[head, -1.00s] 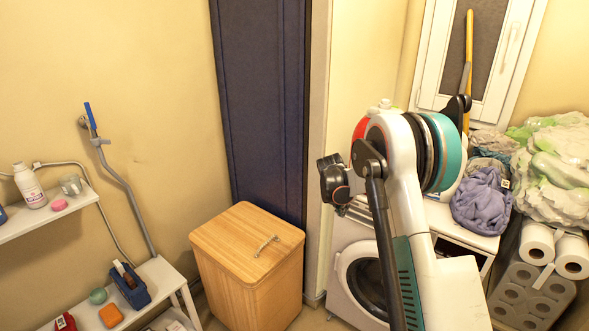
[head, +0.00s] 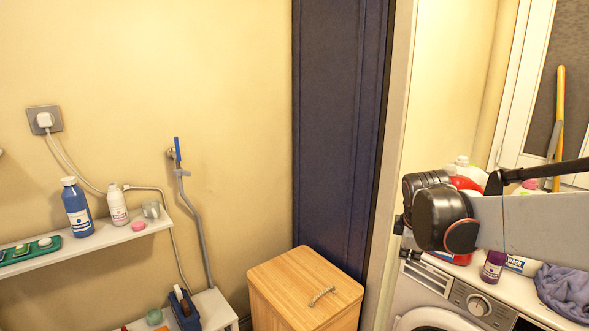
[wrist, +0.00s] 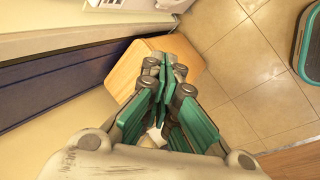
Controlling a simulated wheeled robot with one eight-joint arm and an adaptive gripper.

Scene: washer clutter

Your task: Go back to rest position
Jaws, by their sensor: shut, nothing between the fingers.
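My gripper (wrist: 162,80) shows in the wrist view with its green-padded fingers drawn together and nothing between them. It points down over the floor, and the wooden hamper (wrist: 190,62) shows just beyond the fingertips. In the head view my arm reaches in from the right edge, in front of the washing machine. The gripper fingers cannot be made out in the head view.
The closed wooden hamper (head: 290,283) stands by the dark blue door (head: 340,130). The washing machine (head: 460,300) bears bottles and a purple cloth (head: 565,290). A wall shelf (head: 95,240) with bottles is at left. Tiled floor (wrist: 250,95) is clear right of the hamper.

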